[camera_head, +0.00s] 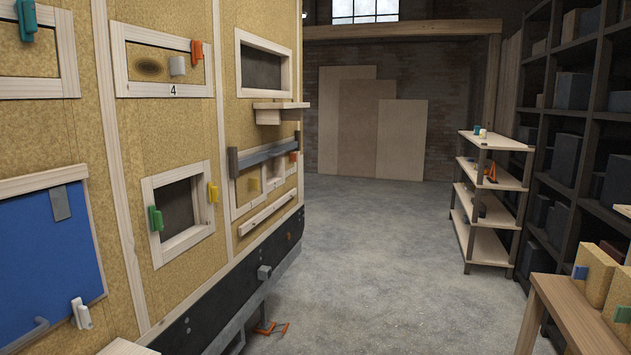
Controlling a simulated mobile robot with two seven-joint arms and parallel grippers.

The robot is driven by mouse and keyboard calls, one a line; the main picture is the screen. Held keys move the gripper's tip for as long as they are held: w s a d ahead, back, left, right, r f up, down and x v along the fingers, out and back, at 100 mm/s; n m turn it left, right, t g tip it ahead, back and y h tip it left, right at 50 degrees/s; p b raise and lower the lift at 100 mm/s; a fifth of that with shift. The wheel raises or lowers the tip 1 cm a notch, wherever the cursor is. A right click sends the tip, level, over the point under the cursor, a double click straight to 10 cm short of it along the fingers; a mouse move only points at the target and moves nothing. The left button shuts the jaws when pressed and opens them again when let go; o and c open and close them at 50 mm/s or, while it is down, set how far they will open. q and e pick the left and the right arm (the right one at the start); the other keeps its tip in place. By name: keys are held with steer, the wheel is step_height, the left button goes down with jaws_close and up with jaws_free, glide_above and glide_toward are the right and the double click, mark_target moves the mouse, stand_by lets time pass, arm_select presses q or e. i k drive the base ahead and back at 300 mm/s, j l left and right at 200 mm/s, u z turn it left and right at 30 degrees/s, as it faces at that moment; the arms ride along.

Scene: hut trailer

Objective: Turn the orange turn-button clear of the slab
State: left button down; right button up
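An orange turn-button (197,48) sits upright on the right part of the pale wooden frame above the number 4, on the trailer wall at left. The tan slab (190,78) in that frame has a dark round stain and a grey-beige knob (177,65). From here I cannot tell how far the button overlaps the slab. A second, smaller orange piece (293,156) is farther along the wall, by a lower opening behind a grey bar. Neither of my grippers is in view.
A small wooden shelf (281,106) juts out. A workbench (572,310) and shelving (487,200) stand at right. The concrete floor (370,270) between is mostly clear; an orange clamp (271,328) lies below the trailer.

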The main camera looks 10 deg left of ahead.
mark_target(196, 49)
steer(key=i+z, duration=0.25)
steer(key=i, duration=1.35)
steer(key=i+u, duration=0.35)
steer(key=i, duration=0.15)
steer(key=i+l+u, duration=0.15)
steer(key=i+u, duration=0.15)
steer(key=i, duration=0.2)
steer(key=i+l+u, duration=0.35)
steer(key=i, duration=0.15)
steer(key=i+l+u, duration=0.3)
steer(key=i, duration=0.15)
